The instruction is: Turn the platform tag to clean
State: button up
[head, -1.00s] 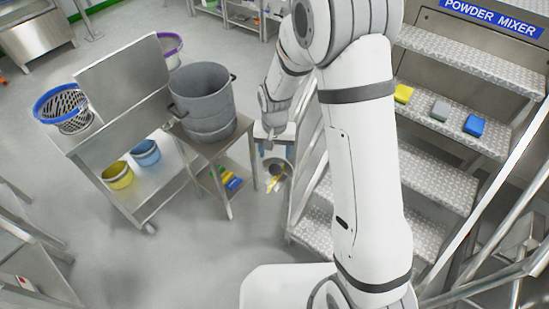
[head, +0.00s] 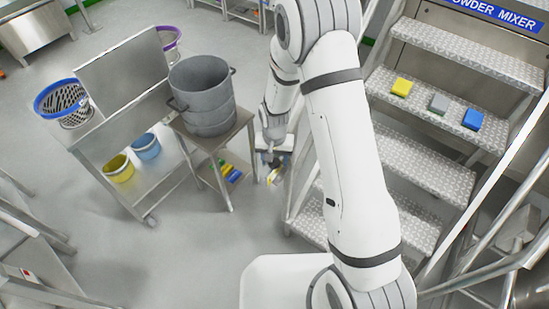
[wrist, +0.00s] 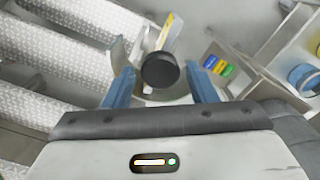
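In the wrist view, my gripper (wrist: 160,88) is open, with its two blue fingers apart. A round black knob (wrist: 160,71) shows between the fingertips, with a gap on both sides. Behind it are a curved grey plate (wrist: 117,57) and a yellow and white strip (wrist: 165,32), which may be the platform tag; no wording is readable. In the head view, my gripper (head: 270,158) hangs beside the steps, and a small yellow and white piece (head: 275,177) shows just below it. The knob cannot be made out clearly there.
Metal steps (head: 405,168) with yellow, grey and blue blocks stand on the right. A table with a grey bucket (head: 203,97) is left of my gripper, with coloured pieces (head: 230,172) on its lower shelf. A trolley (head: 120,95) stands farther left.

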jog(key=c, duration=0.8)
jog(key=shift+f+n+b, duration=0.2)
jog(key=shift+n+b, duration=0.3)
jog(key=shift+b, duration=0.25)
jog(key=shift+r+n+b, duration=0.15)
jog(key=shift+n+b, duration=0.5)
jog(key=shift+n, duration=0.45)
jog(key=o, duration=1)
jog(key=shift+r, duration=0.1)
jog(key=shift+r+b, duration=0.6)
jog(key=shift+r, duration=3.25)
